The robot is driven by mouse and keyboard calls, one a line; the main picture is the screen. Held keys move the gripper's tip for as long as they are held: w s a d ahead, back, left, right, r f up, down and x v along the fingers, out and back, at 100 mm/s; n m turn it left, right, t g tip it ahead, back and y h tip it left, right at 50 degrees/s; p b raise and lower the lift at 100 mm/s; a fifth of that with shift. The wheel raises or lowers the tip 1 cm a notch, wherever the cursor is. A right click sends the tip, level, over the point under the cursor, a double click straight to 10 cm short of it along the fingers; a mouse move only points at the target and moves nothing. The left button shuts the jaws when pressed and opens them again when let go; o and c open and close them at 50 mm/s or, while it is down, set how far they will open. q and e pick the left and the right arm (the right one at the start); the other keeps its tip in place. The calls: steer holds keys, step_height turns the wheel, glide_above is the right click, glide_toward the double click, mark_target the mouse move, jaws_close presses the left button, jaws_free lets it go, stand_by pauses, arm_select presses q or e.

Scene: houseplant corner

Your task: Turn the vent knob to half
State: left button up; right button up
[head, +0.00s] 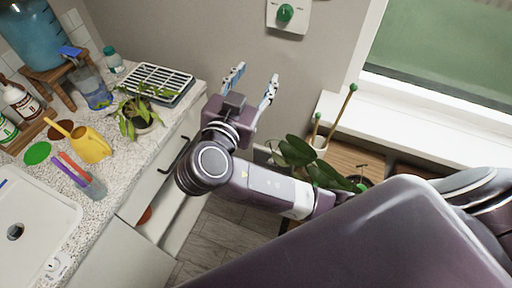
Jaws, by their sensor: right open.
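A round green knob (285,13) sits on a pale wall plate (288,27) at the top of the head view; this looks like the vent knob. How far it is turned cannot be read. My right gripper (256,76) is open and empty, its two fingers pointing up in the picture toward the wall. It is below and a little left of the knob and apart from it. My left gripper does not show.
A speckled counter (155,148) on the left holds a black-and-white rack (158,83), a leafy potted plant (137,113), a yellow watering can (90,143) and a sink (40,220). A window sill (420,125) and more plants (298,152) are on the right.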

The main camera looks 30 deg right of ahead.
steer(key=s+f+n+g+y, duration=0.3)
steer(key=s+f+n+y, duration=0.1)
steer(key=f, duration=1)
steer(key=shift+d+f+n+y, duration=0.15)
steer(key=shift+f+n+y, duration=0.35)
steer(key=shift+n, duration=0.4)
steer(key=shift+s, duration=0.1)
